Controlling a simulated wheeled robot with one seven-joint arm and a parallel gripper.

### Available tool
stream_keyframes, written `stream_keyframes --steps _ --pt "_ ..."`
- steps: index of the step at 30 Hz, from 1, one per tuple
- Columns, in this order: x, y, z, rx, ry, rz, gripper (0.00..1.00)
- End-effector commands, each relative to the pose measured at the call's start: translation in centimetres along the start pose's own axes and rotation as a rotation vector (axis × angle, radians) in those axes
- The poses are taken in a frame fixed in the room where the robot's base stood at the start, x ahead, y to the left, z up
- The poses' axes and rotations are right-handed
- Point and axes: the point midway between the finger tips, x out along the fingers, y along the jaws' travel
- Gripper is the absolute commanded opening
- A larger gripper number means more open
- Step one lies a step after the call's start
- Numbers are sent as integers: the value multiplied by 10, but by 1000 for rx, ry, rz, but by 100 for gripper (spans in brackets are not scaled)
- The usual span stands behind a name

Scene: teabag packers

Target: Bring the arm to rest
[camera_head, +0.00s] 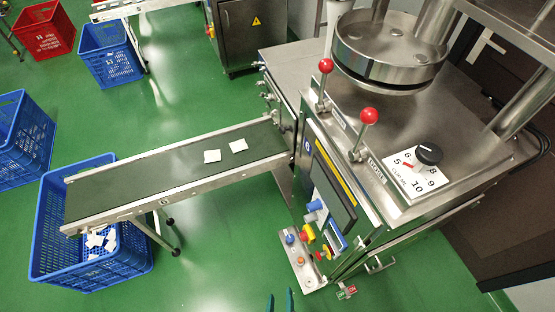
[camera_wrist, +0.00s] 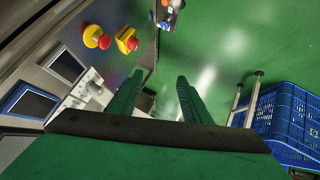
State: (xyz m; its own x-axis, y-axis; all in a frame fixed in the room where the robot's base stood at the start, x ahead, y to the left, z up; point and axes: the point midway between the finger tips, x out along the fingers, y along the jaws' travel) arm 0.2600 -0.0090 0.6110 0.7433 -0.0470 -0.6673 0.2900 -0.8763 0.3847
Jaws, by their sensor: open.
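My gripper (camera_head: 280,301) shows as two green fingertips at the bottom edge of the head view, apart and with nothing between them. In the wrist view my gripper (camera_wrist: 157,92) has its two green fingers spread over the green floor, empty. It is in front of the machine's control panel (camera_head: 333,190) and touches nothing that I can see. The rest of my arm is out of the head view.
The steel machine (camera_head: 440,100) has two red-knobbed levers (camera_head: 326,66) (camera_head: 369,116) and a black dial (camera_head: 429,153). A conveyor (camera_head: 150,175) carries two teabags (camera_head: 212,156) (camera_head: 238,146) towards a blue crate (camera_head: 130,262). Red and yellow buttons (camera_wrist: 128,40) are near my gripper. Floor (camera_head: 220,240) is clear.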

Motion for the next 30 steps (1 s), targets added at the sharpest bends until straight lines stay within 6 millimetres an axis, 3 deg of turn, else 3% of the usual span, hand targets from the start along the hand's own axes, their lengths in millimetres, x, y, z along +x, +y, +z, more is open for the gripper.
stream_keyframes --steps 1,6,13,18,30 --pt "-23 3 -12 56 47 -5 44" --pt "-93 24 -68 248 235 1 44" --pt "-170 66 -132 443 434 57 44" --pt "-193 82 -150 498 494 82 44" --pt "-194 82 -151 500 496 83 44"
